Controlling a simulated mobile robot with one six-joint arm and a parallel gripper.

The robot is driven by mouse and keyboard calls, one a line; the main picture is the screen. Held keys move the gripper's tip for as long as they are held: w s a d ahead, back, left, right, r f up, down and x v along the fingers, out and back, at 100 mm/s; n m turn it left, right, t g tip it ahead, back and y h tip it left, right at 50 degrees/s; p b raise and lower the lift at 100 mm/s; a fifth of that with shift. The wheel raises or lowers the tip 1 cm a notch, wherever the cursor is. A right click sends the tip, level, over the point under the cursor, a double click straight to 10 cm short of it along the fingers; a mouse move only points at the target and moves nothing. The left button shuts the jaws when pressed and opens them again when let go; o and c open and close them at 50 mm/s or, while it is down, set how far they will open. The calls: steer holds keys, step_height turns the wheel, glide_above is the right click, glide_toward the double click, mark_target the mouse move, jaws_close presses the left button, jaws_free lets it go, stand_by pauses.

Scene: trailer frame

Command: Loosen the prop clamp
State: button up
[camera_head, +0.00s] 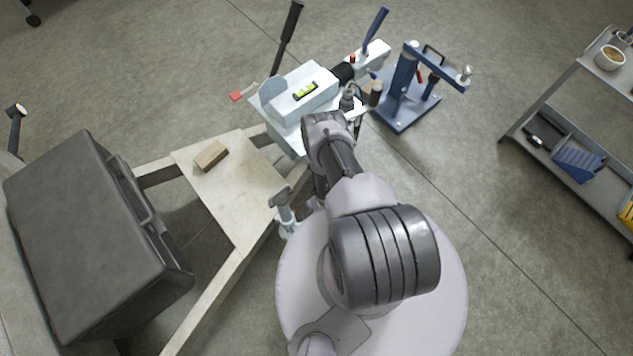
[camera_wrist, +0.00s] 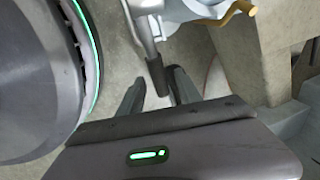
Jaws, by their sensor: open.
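In the wrist view a pale grey metal clamp (camera_wrist: 190,10) is at the top, cut off by the frame edge. A grey lever with a dark grip (camera_wrist: 157,74) hangs from it. My gripper (camera_wrist: 158,88) is open, its two dark fingers on either side of the grip's lower end. I cannot tell whether a finger touches it. A yellowish bent rod (camera_wrist: 238,14) sticks out at the clamp's right. In the head view a grey prop (camera_head: 286,212) stands beside the trailer beam, left of my arm; I take the clamp to be on it. My arm largely hides the gripper there.
A concrete-coloured beam (camera_wrist: 283,40) runs close on the right in the wrist view; my round base is close on the left. In the head view a white coupling housing (camera_head: 300,97) with a level vial, a blue stand (camera_head: 404,95), a wooden block (camera_head: 211,156) and a dark case (camera_head: 85,230) surround the arm.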

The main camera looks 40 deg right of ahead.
jaws_close()
stand_by(1.3)
